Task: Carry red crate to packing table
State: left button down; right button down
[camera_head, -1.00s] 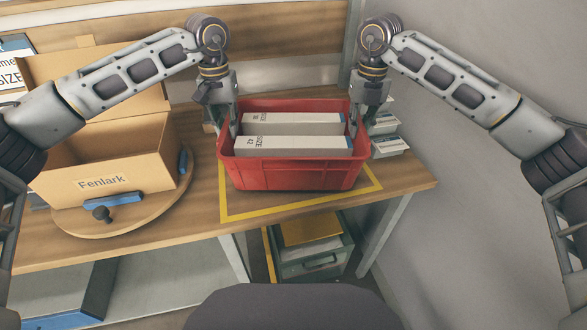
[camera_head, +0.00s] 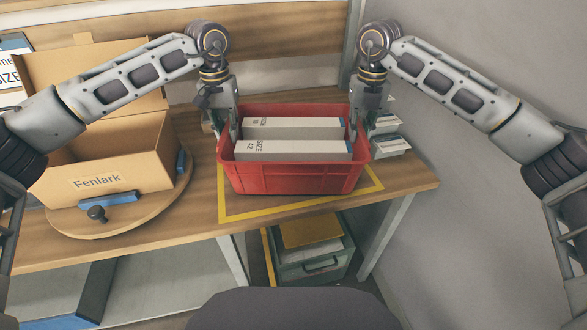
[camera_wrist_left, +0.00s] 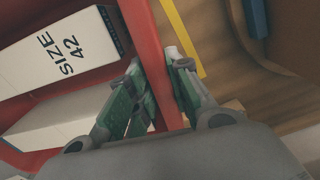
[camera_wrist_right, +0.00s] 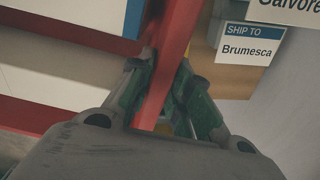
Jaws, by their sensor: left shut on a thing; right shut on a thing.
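The red crate (camera_head: 292,180) is upright over the yellow-outlined area of the wooden packing table (camera_head: 405,184) in the head view. I cannot tell whether its base touches the table. Two white boxes lie in it, the front one (camera_head: 300,151) marked SIZE 42. My left gripper (camera_head: 228,128) is shut on the crate's left wall; the left wrist view shows its green fingers (camera_wrist_left: 158,90) on both sides of the red wall. My right gripper (camera_head: 358,125) is shut on the right wall, which runs between its fingers (camera_wrist_right: 165,85) in the right wrist view.
An open Fenlark carton (camera_head: 105,165) stands on a round wooden turntable (camera_head: 130,213) at the left, with a blue bar and dark knob at its front. Labelled cards (camera_head: 390,145) stand right of the crate. A grey-green bin (camera_head: 312,262) is under the table. A wall bounds the right.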

pick_arm(q)
jog(key=shift+f+b, duration=0.55)
pick_arm(e)
jog(key=shift+f, duration=0.55)
pick_arm(q)
jog(key=c, duration=1.3)
grip_release()
pick_arm(e)
jog(key=c, duration=1.3)
grip_release()
pick_arm(q)
notch_tip(320, 180, up, 12)
pick_arm(e)
jog(key=shift+r, duration=0.15)
notch_tip(320, 180, up, 12)
jog(key=shift+f, duration=0.2)
